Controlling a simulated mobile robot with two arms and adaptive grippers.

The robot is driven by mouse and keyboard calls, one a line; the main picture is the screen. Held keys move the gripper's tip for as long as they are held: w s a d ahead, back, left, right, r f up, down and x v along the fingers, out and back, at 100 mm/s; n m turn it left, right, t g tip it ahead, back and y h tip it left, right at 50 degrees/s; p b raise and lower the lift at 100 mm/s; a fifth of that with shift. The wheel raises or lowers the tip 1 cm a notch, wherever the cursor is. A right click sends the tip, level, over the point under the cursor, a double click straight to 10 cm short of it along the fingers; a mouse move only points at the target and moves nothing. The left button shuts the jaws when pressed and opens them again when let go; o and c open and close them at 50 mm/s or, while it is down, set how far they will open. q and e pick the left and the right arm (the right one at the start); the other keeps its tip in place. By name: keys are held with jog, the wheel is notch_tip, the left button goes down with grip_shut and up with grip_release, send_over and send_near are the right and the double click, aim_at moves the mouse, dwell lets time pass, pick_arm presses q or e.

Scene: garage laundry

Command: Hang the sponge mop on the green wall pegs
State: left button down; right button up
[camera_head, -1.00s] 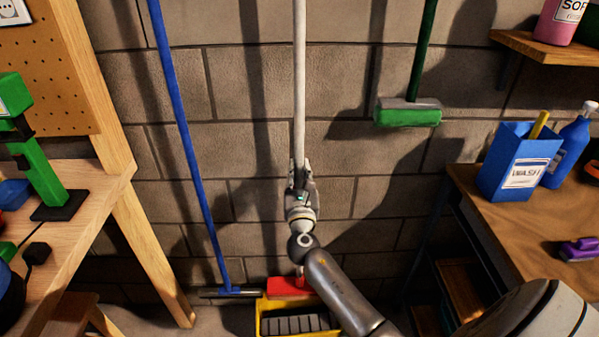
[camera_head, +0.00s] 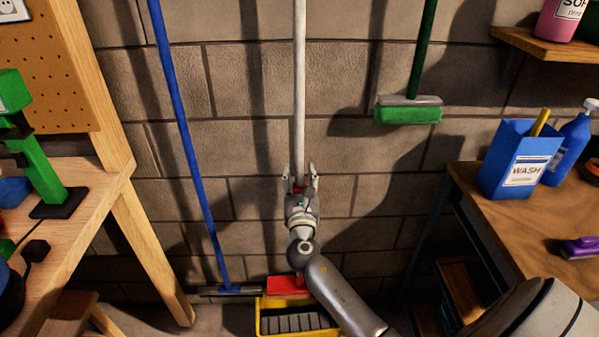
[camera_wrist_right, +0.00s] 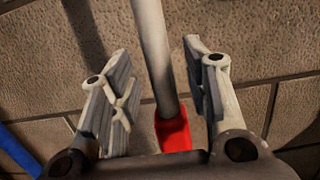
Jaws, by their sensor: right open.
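The mop with a white pole (camera_head: 299,90) stands upright in front of the block wall. Its red lower part (camera_head: 287,286) shows at the yellow bucket, behind my arm. My right gripper (camera_head: 302,175) is open, with a finger on each side of the pole. In the right wrist view the pole (camera_wrist_right: 153,50) runs between the open fingers (camera_wrist_right: 158,75) with gaps on both sides, and a red piece (camera_wrist_right: 172,132) sits lower on it. The top of the pole is out of view, and no green wall pegs show. My left gripper is not in view.
A blue-handled tool (camera_head: 184,130) leans at left. A green brush (camera_head: 408,110) hangs at right. The yellow bucket (camera_head: 272,326) stands below. A wooden workbench (camera_head: 95,210) is at left, and a table (camera_head: 500,230) with a blue wash box (camera_head: 517,165) is at right.

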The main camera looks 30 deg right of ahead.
jog(key=v, duration=1)
jog(key=s+a+f+m+g+y+p, duration=0.1)
jog(key=s+a+f+m+g+y, duration=0.15)
jog(key=f, duration=0.85)
jog(key=s+a+f+m+g+y, duration=0.1)
jog(key=s+f+m+g+y, duration=0.2)
jog(key=f, duration=0.9)
jog(key=s+a+f+m+g+y+p, duration=0.15)
jog(key=s+f+m, duration=0.3)
jog(key=f, duration=0.65)
jog(key=s+a+f+m+g+y, duration=0.1)
jog(key=s+f+m+g, duration=0.2)
jog(key=s, duration=0.8)
jog(key=s+a+f+m+g+y+p, duration=0.1)
jog(key=s+f+m+g, duration=0.1)
jog(key=s+f+m, duration=0.6)
jog(key=s+a+f+m+g+y, duration=0.1)
jog(key=s+f+m+g, duration=0.2)
jog(key=s, duration=1.2)
notch_tip(320, 180, down, 5)
jog(key=m, duration=0.3)
jog(key=shift+s+a+r+g, duration=0.2)
jog(key=shift+a+g, duration=0.1)
jog(key=shift+a, duration=0.1)
